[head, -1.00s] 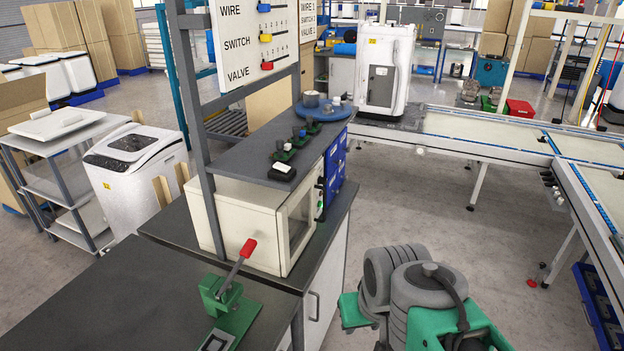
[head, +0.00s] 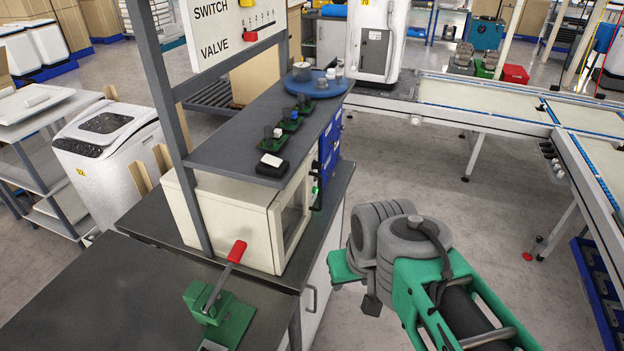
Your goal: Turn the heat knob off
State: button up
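A cream box-shaped oven (head: 225,220) with a glass door (head: 292,212) stands on the dark bench under a grey shelf. A narrow control strip at the right end of its front shows a small green spot (head: 315,190); I cannot make out the heat knob or its setting. A dark door handle (head: 317,196) is beside the strip. My arm, grey and green, reaches in from the lower right. Its end, my gripper (head: 355,282), is in front of and to the right of the oven, apart from it. Its fingers cannot be made out clearly.
A green clamp with a red-tipped lever (head: 236,252) stands on the near bench (head: 120,285). Small green-based devices (head: 290,122) and a blue round tray (head: 305,88) sit on the shelf. A conveyor (head: 470,105) runs behind. The floor between is clear.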

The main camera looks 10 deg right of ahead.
aim_at(316, 165)
jog(key=z, duration=1.15)
jog(key=i, duration=0.6)
jog(key=u, duration=2.5)
